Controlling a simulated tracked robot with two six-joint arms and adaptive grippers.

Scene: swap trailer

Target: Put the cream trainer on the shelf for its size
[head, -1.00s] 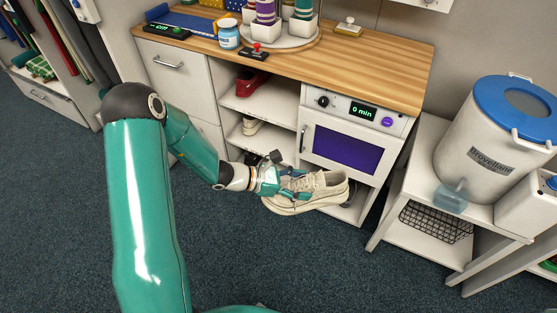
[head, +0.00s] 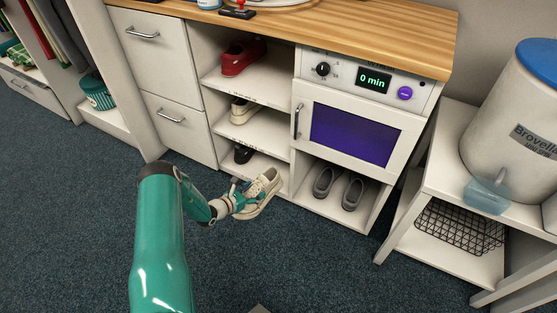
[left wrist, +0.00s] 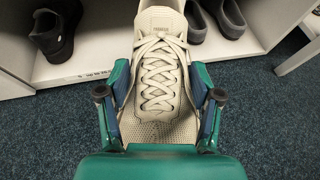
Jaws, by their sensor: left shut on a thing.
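In the left wrist view the gripper's fingers (left wrist: 160,104) press the sides of the laced trainer (left wrist: 160,65). The open shelves are stacked left of the oven: a red shoe (head: 243,57) on the top one, a cream shoe (head: 244,110) on the middle one, a black shoe (head: 243,153) on the bottom one. My right gripper is not in view.
Grey shoes (head: 352,193) stand in the compartment under the oven (head: 352,135). Drawers (head: 172,117) are left of the shelves. A white stand (head: 445,145) with a wire basket (head: 462,228) is at right. The carpet in front is clear.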

